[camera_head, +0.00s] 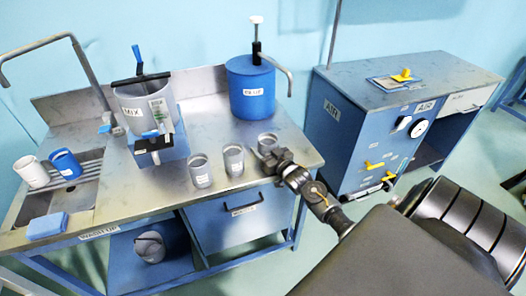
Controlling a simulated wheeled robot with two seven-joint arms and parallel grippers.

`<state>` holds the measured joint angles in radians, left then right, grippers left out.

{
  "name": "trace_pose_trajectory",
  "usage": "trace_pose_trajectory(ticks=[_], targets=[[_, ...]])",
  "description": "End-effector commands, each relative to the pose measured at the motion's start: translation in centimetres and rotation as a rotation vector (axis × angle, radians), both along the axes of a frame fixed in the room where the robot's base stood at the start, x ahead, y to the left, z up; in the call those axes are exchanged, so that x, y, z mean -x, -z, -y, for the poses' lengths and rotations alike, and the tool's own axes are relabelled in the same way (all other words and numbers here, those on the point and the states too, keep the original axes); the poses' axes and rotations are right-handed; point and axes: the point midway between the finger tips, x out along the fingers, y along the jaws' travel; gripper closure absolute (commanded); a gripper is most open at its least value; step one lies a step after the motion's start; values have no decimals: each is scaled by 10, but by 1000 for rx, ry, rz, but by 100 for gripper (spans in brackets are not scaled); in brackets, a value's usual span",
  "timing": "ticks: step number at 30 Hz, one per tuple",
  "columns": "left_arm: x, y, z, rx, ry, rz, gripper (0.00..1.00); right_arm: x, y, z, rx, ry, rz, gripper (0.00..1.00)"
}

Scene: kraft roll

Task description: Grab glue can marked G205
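Three small grey cans with pale labels stand upright near the front right of the metal bench: a left can (200,171), a middle can (233,160) and a right can (267,142). The label print is too small to read, so I cannot tell which is G205. My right gripper (266,155) reaches in from the lower right. Its fingers look spread, just in front of the right can and partly over its lower part. I cannot tell whether they touch it. My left gripper is not in view.
A grey pot marked MIX (150,106) stands on a blue base behind the cans. A blue pump canister (250,88) stands at the back right. A white mug (31,171) and a blue mug (66,163) are by the sink. A blue cabinet (345,130) stands to the right.

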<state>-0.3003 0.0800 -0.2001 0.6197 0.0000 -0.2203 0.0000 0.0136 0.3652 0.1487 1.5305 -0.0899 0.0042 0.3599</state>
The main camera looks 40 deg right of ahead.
Motion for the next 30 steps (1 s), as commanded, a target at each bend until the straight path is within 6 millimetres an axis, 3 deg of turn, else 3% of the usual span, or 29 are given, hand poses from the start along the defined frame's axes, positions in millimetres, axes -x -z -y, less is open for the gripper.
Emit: trace_pose_trajectory(ticks=[5, 24, 30], targets=[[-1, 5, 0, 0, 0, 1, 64, 23, 3, -1, 1, 0, -2, 62], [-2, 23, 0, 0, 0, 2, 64, 142, 2, -10, 0, 0, -2, 62], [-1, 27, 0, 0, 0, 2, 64, 169, 2, -11, 0, 0, -2, 62]])
